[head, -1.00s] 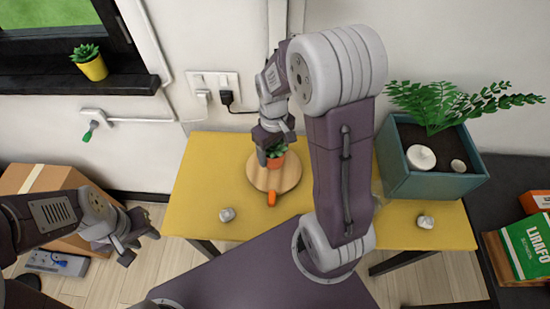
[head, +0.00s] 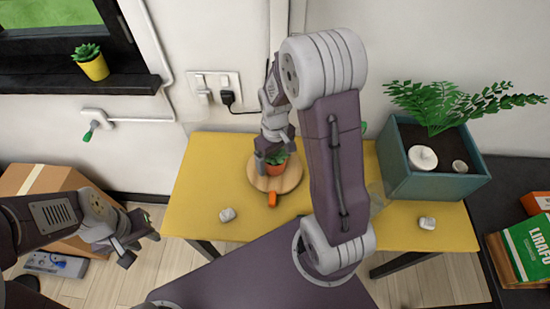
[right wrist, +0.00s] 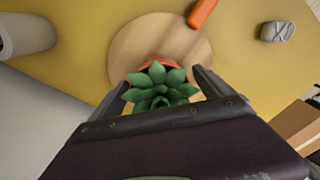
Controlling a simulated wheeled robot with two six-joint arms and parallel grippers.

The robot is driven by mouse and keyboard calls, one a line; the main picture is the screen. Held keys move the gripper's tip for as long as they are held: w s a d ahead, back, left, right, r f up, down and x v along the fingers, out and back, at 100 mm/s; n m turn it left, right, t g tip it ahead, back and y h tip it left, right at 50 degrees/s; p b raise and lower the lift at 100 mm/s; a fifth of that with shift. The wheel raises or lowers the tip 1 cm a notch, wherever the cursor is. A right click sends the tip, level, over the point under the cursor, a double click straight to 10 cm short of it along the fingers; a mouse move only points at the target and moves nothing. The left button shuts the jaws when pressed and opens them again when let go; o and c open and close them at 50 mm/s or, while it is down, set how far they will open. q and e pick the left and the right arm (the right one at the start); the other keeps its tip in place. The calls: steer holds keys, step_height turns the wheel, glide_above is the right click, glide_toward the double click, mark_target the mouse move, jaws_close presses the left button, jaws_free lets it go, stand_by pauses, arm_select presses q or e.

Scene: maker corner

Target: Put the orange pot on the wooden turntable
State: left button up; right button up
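The orange pot (head: 275,168) holds a green succulent and appears upright at the wooden turntable (head: 294,178), a round board on the yellow table. My right gripper (head: 273,158) reaches down around the pot, with one finger at its left side. In the right wrist view the succulent fills the space between the two fingers (right wrist: 160,78), with the pot's rim (right wrist: 158,61) showing behind the leaves and the turntable (right wrist: 135,45) beneath. The gripper looks shut on the pot; the contact points are hidden. My left gripper (head: 139,243) is open and empty, left of the table.
A small orange object (head: 272,199) lies at the turntable's front edge. Grey lumps (head: 227,215) (head: 427,223) lie on the yellow table (head: 195,190). A teal planter (head: 435,184) with a fern stands at the right. My right arm hides the table's middle.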

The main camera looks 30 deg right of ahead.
step_height(320, 180, up, 12)
steer(key=shift+r+p, duration=0.25)
steer(key=shift+p, duration=0.85)
steer(key=s+a+f+m+t, duration=0.1)
steer(key=s+a+f+m, duration=0.2)
steer(key=s+a+f, duration=0.2)
steer(key=s+f, duration=0.1)
steer(key=s, duration=0.2)
steer(key=shift+f, duration=0.2)
steer(key=shift+s, duration=0.15)
